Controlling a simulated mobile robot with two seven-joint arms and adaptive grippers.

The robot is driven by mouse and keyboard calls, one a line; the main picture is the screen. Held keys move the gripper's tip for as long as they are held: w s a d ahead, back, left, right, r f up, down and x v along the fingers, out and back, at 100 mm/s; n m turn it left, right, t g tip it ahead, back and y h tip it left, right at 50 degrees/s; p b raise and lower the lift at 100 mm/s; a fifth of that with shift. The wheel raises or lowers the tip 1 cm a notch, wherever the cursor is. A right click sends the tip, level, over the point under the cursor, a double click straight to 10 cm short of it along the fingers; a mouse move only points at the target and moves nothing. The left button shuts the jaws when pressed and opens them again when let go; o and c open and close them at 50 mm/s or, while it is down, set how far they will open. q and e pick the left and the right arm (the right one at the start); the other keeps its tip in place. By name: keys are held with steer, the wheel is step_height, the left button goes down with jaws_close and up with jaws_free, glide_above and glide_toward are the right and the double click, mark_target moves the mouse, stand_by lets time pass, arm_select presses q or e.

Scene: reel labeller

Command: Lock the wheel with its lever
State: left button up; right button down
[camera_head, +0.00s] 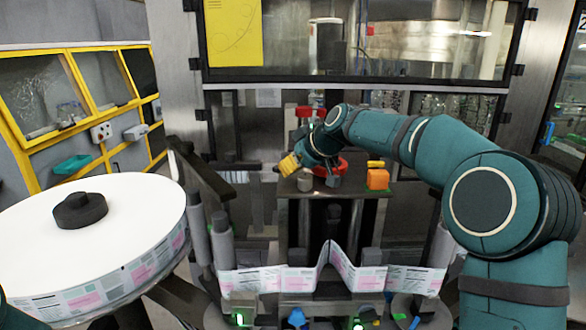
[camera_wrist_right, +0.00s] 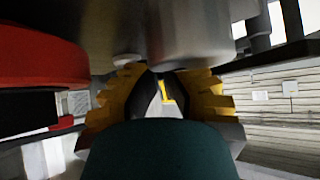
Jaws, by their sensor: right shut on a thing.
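The red wheel (camera_head: 345,165) is partly hidden behind my right arm at the back of the central dark stand. A red rounded rim, which looks like the same wheel, fills the upper left of the right wrist view (camera_wrist_right: 40,55). My right gripper (camera_head: 289,165), with yellow ridged fingertips, is beside the wheel on its left. In the right wrist view its fingers (camera_wrist_right: 162,90) stand either side of a narrow gap, below a grey metal cylinder (camera_wrist_right: 190,35). It is shut on what seems to be the lever, mostly hidden by the fingers. My left gripper is out of view.
An orange block (camera_head: 378,180) sits on the stand's right. A large white label reel (camera_head: 120,205) with a dark hub is at left. A printed label strip (camera_head: 300,279) runs across the front past grey rollers (camera_head: 222,240). A glazed machine panel closes the back.

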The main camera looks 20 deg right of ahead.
steer(key=shift+a+m+t+h, duration=0.3)
steer(key=shift+a+m+h, duration=0.2)
steer(key=shift+m, duration=0.1)
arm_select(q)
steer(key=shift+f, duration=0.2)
arm_select(e)
steer(key=shift+w+a, duration=0.1)
steer(key=shift+w, duration=0.1)
steer(key=shift+w+a, duration=0.15)
steer(key=shift+a, duration=0.15)
stand_by(0.8)
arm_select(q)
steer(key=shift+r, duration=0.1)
arm_select(e)
steer(key=shift+r, duration=0.15)
